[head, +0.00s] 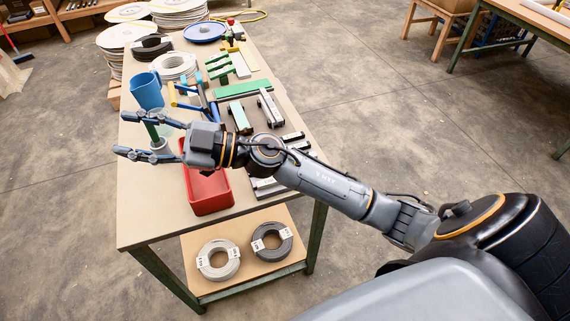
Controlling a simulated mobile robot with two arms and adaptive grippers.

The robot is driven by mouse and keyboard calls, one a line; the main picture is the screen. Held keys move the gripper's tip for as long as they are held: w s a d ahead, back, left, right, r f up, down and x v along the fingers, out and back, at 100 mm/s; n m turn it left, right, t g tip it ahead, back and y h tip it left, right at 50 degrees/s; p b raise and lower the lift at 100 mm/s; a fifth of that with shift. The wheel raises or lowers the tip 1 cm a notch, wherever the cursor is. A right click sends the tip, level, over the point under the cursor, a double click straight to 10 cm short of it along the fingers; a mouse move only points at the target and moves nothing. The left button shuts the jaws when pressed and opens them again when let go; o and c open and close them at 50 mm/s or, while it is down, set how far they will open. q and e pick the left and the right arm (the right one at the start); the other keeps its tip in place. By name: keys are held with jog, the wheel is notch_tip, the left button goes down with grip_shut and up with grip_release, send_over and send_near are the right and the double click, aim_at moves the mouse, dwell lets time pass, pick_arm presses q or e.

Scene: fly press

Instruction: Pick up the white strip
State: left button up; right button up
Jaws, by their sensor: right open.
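A white strip (240,66) lies on the workbench (145,215), toward its far right part. It is small in the head view, between green clamp-like parts on its left and a pale yellow-green strip on its right. My right gripper (132,134) reaches in from the right, over the left edge of the bench. Its two fingers are spread apart around or above a grey and green cylindrical thing (160,150); I cannot tell whether they touch it. The strip is well beyond the gripper and to its right. My left gripper is out of view.
A red bin (208,193) stands under my right wrist. A blue mug (147,91), a green bar (243,89) and several metal parts crowd the bench. Cable coils (218,260) lie on the lower shelf. The bench's front left corner is clear.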

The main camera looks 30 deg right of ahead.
jog(key=d+f+n+g+h, duration=0.45)
jog(key=f+g+h, duration=0.4)
jog(key=f, duration=0.35)
jog(key=w+d+f+m+g+h, duration=0.15)
jog(key=d+m+h, duration=0.7)
jog(key=d, duration=1.65)
jog(key=shift+n+g+h, duration=0.4)
jog(key=shift+n+h, duration=0.3)
jog(key=shift+h, duration=0.2)
jog(key=f, duration=0.3)
jog(key=f+p, duration=0.1)
jog(key=f, duration=0.3)
jog(key=shift+w+d+f, duration=0.15)
jog(key=shift+w+f, duration=0.05)
jog(key=shift+f, duration=0.05)
jog(key=f, duration=0.2)
jog(key=s+f+p, duration=0.1)
jog(key=f, duration=0.1)
jog(key=shift+f, duration=0.65)
jog(key=shift+w, duration=0.1)
grip_shut()
